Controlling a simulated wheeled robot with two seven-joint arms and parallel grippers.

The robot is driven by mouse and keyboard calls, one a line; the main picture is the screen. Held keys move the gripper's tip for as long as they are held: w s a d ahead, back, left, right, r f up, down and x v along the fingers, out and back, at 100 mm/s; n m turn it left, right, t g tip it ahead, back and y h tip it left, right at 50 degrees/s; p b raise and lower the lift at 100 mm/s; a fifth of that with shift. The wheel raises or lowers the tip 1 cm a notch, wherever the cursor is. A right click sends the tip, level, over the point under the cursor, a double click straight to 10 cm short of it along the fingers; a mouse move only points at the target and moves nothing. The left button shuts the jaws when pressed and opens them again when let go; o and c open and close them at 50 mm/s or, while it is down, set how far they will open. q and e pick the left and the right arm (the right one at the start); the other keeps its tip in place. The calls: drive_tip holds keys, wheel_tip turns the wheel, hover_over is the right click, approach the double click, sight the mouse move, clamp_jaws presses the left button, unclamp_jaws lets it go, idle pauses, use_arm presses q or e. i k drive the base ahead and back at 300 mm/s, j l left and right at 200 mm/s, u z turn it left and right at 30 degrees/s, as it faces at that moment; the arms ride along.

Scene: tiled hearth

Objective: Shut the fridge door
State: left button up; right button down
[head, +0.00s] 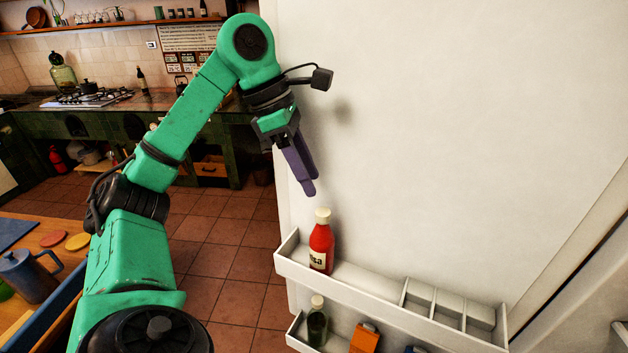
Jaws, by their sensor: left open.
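The white fridge door (430,130) stands open and fills the right half of the head view, its inner side facing me. Its upper shelf (375,285) holds a red sauce bottle (321,245). Its lower shelf (298,335) holds a dark green bottle (317,322) and an orange carton (364,338). My left gripper (308,190) is open and empty, pointing down in front of the door's inner face near its left edge, above the red bottle. I cannot tell if it touches the door. My right gripper is not in view.
A wooden table (60,250) with a blue-grey jug (30,275) and coloured discs stands at the left. A dark green counter with a gas hob (88,97) runs along the back. The tiled floor (225,235) between them is clear. Part of the fridge body shows at lower right.

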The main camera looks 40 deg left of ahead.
sight(470, 156)
drive_tip(key=k+l, duration=0.2)
drive_tip(key=k, duration=0.3)
drive_tip(key=k+l, duration=0.15)
drive_tip(key=k, duration=0.3)
